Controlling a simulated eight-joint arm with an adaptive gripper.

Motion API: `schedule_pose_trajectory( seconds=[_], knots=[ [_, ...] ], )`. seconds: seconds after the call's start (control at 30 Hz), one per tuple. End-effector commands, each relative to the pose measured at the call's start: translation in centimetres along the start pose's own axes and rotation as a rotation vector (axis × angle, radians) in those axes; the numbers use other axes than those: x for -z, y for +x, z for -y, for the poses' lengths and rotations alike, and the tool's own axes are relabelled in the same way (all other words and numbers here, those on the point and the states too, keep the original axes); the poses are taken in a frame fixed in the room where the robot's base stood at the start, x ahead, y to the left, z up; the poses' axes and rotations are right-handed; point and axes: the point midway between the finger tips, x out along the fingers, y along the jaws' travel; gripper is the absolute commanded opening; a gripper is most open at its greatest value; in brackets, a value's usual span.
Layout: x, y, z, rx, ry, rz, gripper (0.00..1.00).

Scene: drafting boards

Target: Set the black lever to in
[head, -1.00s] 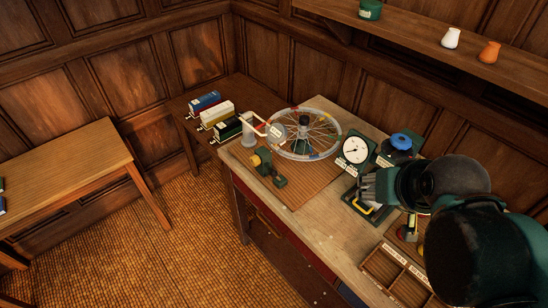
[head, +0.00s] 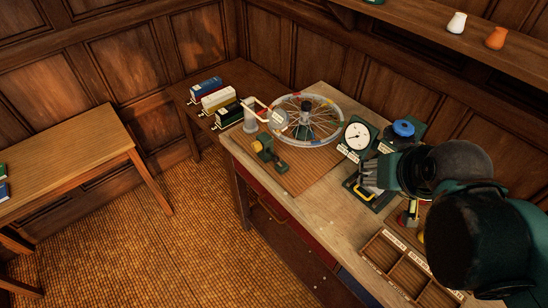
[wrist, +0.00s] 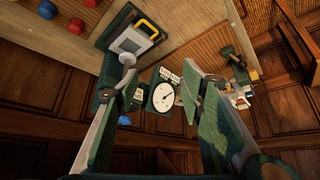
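My gripper (head: 368,174) is over the right part of the workbench, just above a dark device with a yellow handle (head: 364,193). In the wrist view my gripper (wrist: 168,84) has its two fingers wide apart with nothing between them. The yellow-handled device (wrist: 137,38) shows there beyond the left finger, with a pale round knob beside it. A white-faced dial gauge (head: 357,136) stands left of and behind the gripper; it also shows between the fingers in the wrist view (wrist: 164,97). I cannot make out a black lever for certain; my gripper and arm hide part of this area.
A spoked wheel (head: 307,120) and a green clamp with a yellow knob (head: 268,150) stand on the left of the bench. A blue-topped device (head: 403,130) is behind my gripper. A compartment tray (head: 385,258) lies at front. The bench's front middle is clear.

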Motion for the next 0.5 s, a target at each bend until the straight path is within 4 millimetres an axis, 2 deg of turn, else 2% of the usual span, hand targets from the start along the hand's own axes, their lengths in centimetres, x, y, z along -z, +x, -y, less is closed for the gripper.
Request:
schedule_pose_trajectory(
  seconds=[0.17, 0.3, 0.5],
  knots=[
    [0.00, 0.00, 0.00, 0.000, 0.000, 0.000, 0.38],
    [0.08, 0.02, 0.06, 0.001, 0.003, 0.001, 0.23],
    [0.75, 0.21, 0.54, 0.007, 0.028, 0.015, 0.23]
  ],
)
